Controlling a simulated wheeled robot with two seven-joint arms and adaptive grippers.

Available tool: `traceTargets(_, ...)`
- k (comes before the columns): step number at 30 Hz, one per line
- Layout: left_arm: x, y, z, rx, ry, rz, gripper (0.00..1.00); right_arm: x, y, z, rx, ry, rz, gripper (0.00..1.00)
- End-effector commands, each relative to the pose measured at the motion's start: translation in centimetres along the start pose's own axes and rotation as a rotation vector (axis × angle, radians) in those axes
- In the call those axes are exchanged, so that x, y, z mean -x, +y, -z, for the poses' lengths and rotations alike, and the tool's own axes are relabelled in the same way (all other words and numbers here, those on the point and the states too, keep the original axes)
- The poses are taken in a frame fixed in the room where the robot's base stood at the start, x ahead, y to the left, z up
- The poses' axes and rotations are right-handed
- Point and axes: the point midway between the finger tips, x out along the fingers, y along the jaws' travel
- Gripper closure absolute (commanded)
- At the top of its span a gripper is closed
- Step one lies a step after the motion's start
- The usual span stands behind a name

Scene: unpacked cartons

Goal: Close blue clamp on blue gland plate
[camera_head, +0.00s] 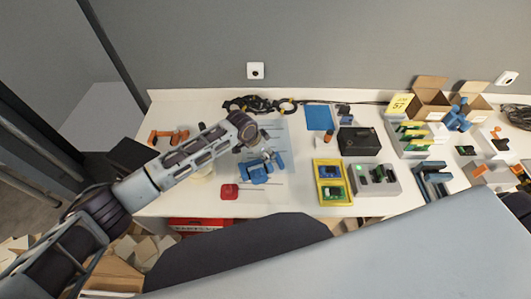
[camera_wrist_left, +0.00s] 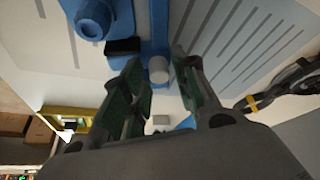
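A blue clamp assembly (camera_head: 260,168) stands on a printed sheet in the middle of the table in the head view. I cannot tell the clamp from the gland plate there. My left gripper (camera_head: 262,141) is just above its back side. In the left wrist view, my left gripper (camera_wrist_left: 165,95) is open, with a gap between its dark green-grey fingers. A grey cylindrical end (camera_wrist_left: 158,70) on a blue bar (camera_wrist_left: 159,30) shows beyond this gap. A round blue knob (camera_wrist_left: 92,20) is to the left. Contact with the fingers cannot be told. My right gripper is not in view.
A yellow tray (camera_head: 318,187), a grey box with a green light (camera_head: 390,188) and a black box (camera_head: 359,141) stand to the right. Black cables (camera_head: 250,103) lie along the back. Open cartons (camera_head: 428,106) stand farther right.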

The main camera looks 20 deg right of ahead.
Motion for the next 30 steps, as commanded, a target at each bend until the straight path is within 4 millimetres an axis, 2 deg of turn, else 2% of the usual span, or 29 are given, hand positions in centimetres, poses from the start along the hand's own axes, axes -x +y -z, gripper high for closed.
traceTargets(8, 0.0, 0.0, 0.0, 0.0, 0.0, 0.0, 0.6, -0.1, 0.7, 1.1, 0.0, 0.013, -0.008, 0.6)
traceTargets(17, 0.6, 0.0, 0.1, 0.0, 0.002, 0.0, 0.6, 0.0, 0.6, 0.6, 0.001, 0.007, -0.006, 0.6)
traceTargets(23, 2.2, 0.0, 0.1, 0.0, 0.002, 0.0, 0.6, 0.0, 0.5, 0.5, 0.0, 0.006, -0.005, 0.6)
traceTargets(30, 5.2, -0.1, 0.0, -0.001, 0.001, 0.001, 0.6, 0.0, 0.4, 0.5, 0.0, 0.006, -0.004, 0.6)
